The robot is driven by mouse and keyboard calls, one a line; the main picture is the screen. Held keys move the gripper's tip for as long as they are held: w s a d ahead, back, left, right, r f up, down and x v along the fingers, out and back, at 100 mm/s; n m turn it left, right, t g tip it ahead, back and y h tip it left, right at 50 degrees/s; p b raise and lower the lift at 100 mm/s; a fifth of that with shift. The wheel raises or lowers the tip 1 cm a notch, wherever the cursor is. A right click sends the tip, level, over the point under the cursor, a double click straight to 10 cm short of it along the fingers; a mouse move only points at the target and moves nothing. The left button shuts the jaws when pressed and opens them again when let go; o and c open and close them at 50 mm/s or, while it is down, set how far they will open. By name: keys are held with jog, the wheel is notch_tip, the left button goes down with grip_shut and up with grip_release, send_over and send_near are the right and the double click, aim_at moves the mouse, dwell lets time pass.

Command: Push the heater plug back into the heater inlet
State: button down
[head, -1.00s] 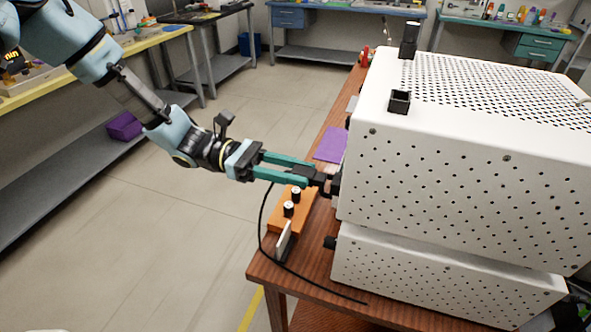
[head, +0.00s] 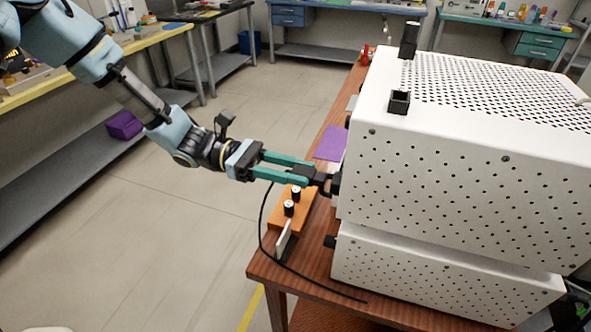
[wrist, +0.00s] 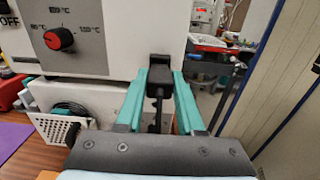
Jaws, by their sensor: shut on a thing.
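My gripper (head: 314,178) has teal fingers shut on the black heater plug (head: 324,182), at the near left face of the upper white box. In the wrist view the plug (wrist: 158,88) sits between the fingertips of my gripper (wrist: 160,82). Its front end meets a dark block at the heater inlet (wrist: 158,62), near the right edge of the panel. The plug looks lined up with the inlet and touching or very close; how deep it sits cannot be told. A black cable (head: 261,228) hangs from the plug and curves down to the table.
The white upper box (head: 450,170) rests on a lower white box (head: 440,280) on a wooden table (head: 265,268). An orange block with black-and-white knobs (head: 283,222) lies below my gripper. The panel has a red dial (wrist: 59,39).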

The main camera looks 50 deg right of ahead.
aim_at(315, 177)
jog(key=shift+p+x, duration=0.45)
jog(key=shift+x, duration=1.05)
dwell(0.3)
jog(key=shift+c, duration=2.2)
grip_release()
jog(key=b+v, duration=0.3)
jog(key=v, duration=0.7)
jog(key=shift+w+a+b, duration=0.15)
jog(key=shift+w+b, duration=0.2)
